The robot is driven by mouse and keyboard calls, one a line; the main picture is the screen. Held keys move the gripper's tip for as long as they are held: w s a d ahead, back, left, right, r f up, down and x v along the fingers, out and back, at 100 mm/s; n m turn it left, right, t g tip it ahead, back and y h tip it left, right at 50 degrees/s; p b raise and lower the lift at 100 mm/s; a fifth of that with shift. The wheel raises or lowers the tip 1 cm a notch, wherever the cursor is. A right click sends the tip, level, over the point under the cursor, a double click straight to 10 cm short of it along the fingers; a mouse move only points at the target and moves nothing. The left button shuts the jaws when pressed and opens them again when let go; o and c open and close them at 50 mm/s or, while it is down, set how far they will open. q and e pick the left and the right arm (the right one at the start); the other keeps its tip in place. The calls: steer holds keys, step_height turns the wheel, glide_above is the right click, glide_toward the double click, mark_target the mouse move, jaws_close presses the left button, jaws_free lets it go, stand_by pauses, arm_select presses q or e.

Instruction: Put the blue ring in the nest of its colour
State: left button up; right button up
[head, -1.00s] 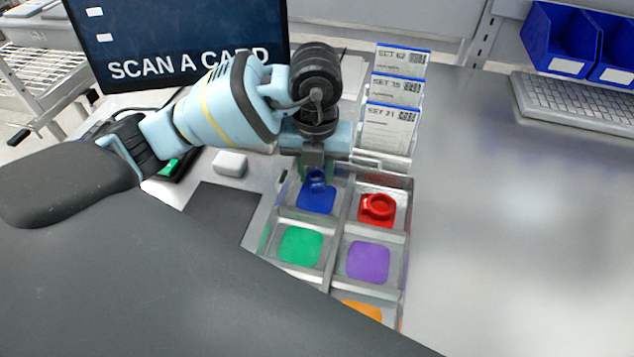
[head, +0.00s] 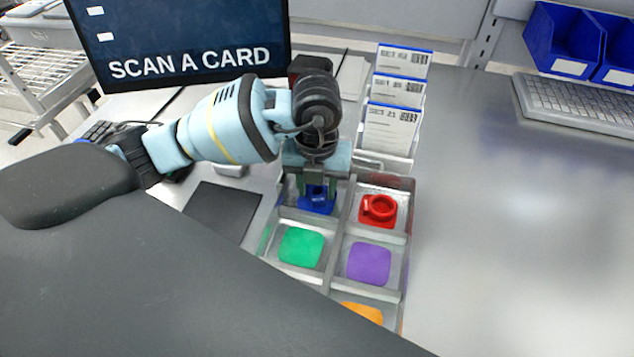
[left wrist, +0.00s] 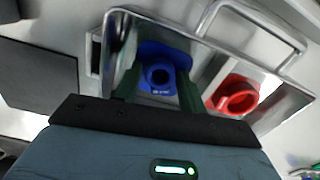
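The blue ring (left wrist: 158,76) is between the two fingers of my left gripper (head: 317,192), low at the blue nest (head: 317,209) in the tray's back left compartment. In the left wrist view, the green fingers lie against both sides of the ring, and its round hole faces the camera. The left gripper looks shut on it. In the head view the fingers hide part of the ring, and I cannot tell whether it touches the nest floor. My right gripper is not in view.
A red ring (head: 378,208) sits in the compartment to the right. The green (head: 301,246), purple (head: 369,264) and orange (head: 362,312) nests are empty. A card rack (head: 392,128) stands behind the tray, near the gripper.

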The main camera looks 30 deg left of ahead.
arm_select(q)
steer(key=shift+o, duration=0.9)
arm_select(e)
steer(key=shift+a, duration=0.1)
arm_select(q)
steer(key=shift+r, duration=0.15)
step_height(320, 180, up, 12)
steer(key=p, duration=0.1)
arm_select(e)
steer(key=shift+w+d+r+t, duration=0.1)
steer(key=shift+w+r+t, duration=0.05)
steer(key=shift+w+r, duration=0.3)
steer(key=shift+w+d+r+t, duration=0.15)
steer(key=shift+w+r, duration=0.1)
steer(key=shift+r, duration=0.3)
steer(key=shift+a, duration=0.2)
